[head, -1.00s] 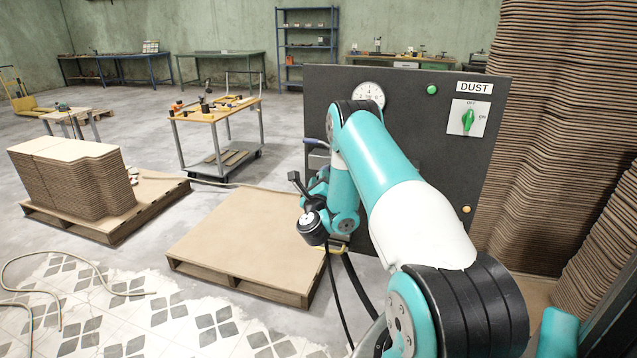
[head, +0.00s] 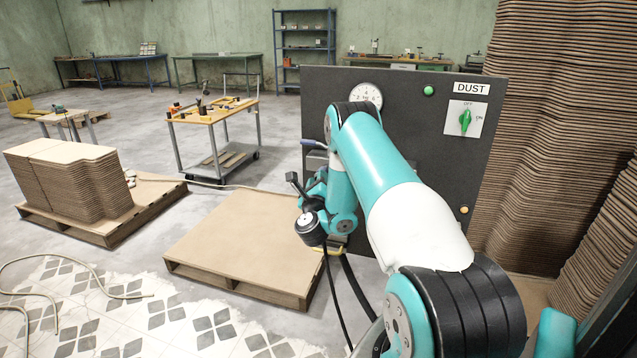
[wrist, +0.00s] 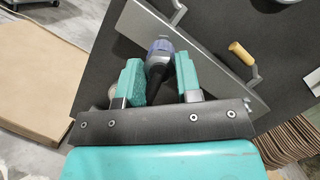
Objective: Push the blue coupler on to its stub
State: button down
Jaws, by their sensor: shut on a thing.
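The blue coupler (wrist: 161,47) shows in the wrist view as a blue-violet collar with a dark body and black hose behind it. My gripper (wrist: 159,76) is shut on it, with one teal finger on each side. The coupler's front end points away from me toward the dark panel (wrist: 100,55). I cannot make out the stub, so I cannot tell whether the coupler touches it. In the head view my arm hides most of the gripper.
A grey metal plate (wrist: 205,62) and a yellow-gripped handle (wrist: 243,53) lie close to my fingers. In the head view, the panel carries a gauge (head: 366,95) and green switch (head: 465,121). A low pallet (head: 235,240) stands to the left; curved boards (head: 540,130) rise at right.

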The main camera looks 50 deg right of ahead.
jog(key=shift+w+d+p, duration=0.25)
jog(key=shift+d+p, duration=0.15)
jog(key=shift+d, duration=0.15)
jog(key=shift+w+d+p, duration=0.2)
jog(key=shift+d+p, duration=0.2)
jog(key=shift+d, duration=0.15)
jog(key=c, duration=0.7)
grip_release()
jog(key=b+v, duration=1.7)
jog(key=b, duration=0.9)
jog(key=shift+s+a, duration=0.1)
jog(key=shift+a, duration=0.1)
jog(key=shift+r, duration=0.1)
